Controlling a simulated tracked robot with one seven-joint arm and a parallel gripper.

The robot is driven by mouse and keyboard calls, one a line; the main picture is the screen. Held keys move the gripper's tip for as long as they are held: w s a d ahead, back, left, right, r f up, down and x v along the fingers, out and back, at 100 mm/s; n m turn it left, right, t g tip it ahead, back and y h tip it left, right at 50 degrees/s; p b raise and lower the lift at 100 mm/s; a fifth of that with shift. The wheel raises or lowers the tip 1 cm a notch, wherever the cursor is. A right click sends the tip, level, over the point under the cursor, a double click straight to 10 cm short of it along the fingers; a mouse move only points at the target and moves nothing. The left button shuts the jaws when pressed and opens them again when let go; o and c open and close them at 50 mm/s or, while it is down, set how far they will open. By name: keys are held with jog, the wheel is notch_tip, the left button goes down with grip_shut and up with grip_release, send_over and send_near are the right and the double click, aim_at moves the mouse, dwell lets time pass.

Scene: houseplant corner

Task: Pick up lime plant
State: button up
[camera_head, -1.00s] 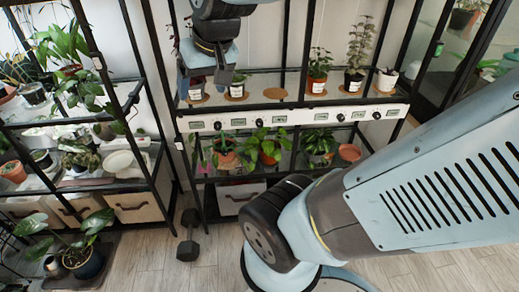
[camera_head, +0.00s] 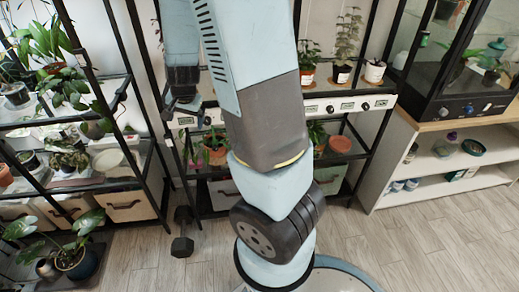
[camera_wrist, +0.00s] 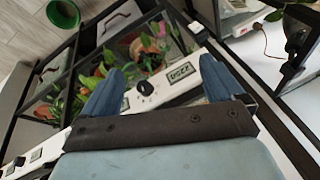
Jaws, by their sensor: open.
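I cannot tell which plant is the lime plant. On the upper shelf of the middle rack in the head view stand a leafy plant in a labelled terracotta pot (camera_head: 308,75), a taller plant in a labelled pot (camera_head: 342,75) and a white pot (camera_head: 374,71). My arm hides the left part of that shelf. My gripper (camera_head: 184,104) is in front of the rack's left side, near the upper shelf edge. In the wrist view my gripper (camera_wrist: 160,68) has its blue fingers wide apart with nothing between them. Beyond them show a white control strip (camera_wrist: 182,74) and green and reddish plants (camera_wrist: 147,48).
A plant rack (camera_head: 70,127) stands at the left and a glass cabinet (camera_head: 465,60) on a wooden shelf unit at the right. A dumbbell (camera_head: 182,233) and a potted plant (camera_head: 75,258) are on the floor side. The floor at the front right is clear.

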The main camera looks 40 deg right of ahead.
jog(key=d+f+m+h, duration=0.2)
jog(key=d+f, duration=0.3)
jog(key=f, duration=0.3)
jog(key=d+f+m+g+h, duration=0.1)
jog(key=d+f+m+h, duration=0.15)
jog(key=d+f, duration=0.4)
jog(key=d+f+m+h, duration=0.1)
jog(key=d+f+h, duration=0.2)
jog(key=f, duration=0.6)
jog(key=d+f+h, duration=0.1)
jog(key=d+f, duration=0.2)
jog(key=d, duration=0.4)
jog(key=w+d+f+t+h, duration=0.1)
jog(key=d+f+h, duration=0.1)
jog(key=d, duration=0.4)
jog(key=w+d+f+t+h, duration=0.1)
jog(key=d+f, duration=0.3)
jog(key=d, duration=0.3)
jog(key=shift+d+f+h, duration=0.1)
jog(key=shift+d+h, duration=0.2)
jog(key=shift+h, duration=0.05)
jog(key=shift+w+d+f, duration=0.15)
jog(key=shift+w+d, duration=0.2)
jog(key=shift+d, duration=0.1)
jog(key=shift+c, duration=0.2)
jog(key=c, duration=1.6)
